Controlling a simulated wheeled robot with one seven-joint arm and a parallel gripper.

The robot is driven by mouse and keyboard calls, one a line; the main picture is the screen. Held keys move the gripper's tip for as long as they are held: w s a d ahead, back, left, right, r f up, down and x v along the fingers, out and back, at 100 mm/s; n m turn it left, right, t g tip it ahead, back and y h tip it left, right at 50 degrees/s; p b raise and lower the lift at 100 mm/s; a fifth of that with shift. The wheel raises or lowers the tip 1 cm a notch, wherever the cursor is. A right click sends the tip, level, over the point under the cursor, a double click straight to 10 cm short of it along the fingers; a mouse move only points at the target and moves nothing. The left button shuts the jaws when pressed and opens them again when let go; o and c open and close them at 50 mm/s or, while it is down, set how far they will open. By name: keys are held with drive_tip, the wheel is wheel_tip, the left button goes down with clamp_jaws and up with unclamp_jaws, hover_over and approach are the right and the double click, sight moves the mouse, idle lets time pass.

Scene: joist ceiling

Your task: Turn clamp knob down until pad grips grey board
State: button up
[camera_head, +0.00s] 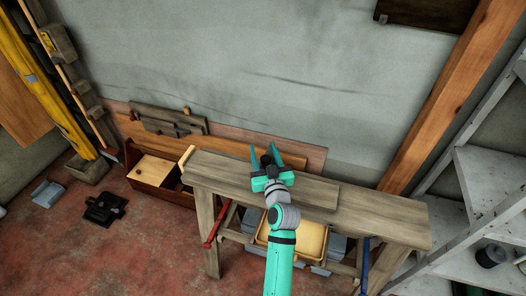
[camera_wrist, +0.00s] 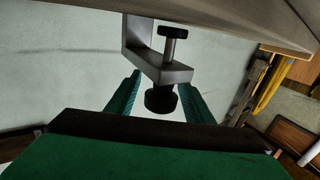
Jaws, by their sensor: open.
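The clamp (camera_wrist: 170,72) shows in the wrist view as a grey metal bracket with a silver screw through its arm. Its dark round knob (camera_wrist: 161,101) is at the near end of the screw, and its dark pad (camera_wrist: 173,31) is at the far end, close to the grey board (camera_wrist: 225,12). I cannot tell whether the pad touches it. My gripper (camera_wrist: 160,88) is open, with one green finger on each side of the knob and visible space around it. In the head view, my gripper (camera_head: 267,152) is over the grey board (camera_head: 315,189); the clamp is mostly hidden there.
The board lies on a wooden workbench (camera_head: 385,218) near the wall. A yellow tray (camera_head: 305,240) is under it, and a red bar clamp (camera_head: 217,225) hangs at its left. Grey shelves (camera_head: 490,175) stand right. A wooden box (camera_head: 160,170) sits on the floor left.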

drive_tip(key=c, duration=1)
drive_tip(key=shift+a, duration=0.1)
drive_tip(key=shift+c, duration=0.2)
drive_tip(key=shift+w+d+m+h, duration=0.15)
drive_tip(key=shift+m+h, duration=0.4)
drive_tip(key=shift+h, duration=0.3)
drive_tip(key=shift+d+m+h, duration=0.1)
drive_tip(key=shift+m+h, duration=0.45)
drive_tip(key=shift+h, duration=0.3)
drive_tip(key=shift+d+f+h, duration=0.1)
drive_tip(key=shift+h, duration=0.2)
drive_tip(key=shift+d+m+h, duration=0.25)
drive_tip(key=shift+m+h, duration=0.25)
drive_tip(key=o, duration=1)
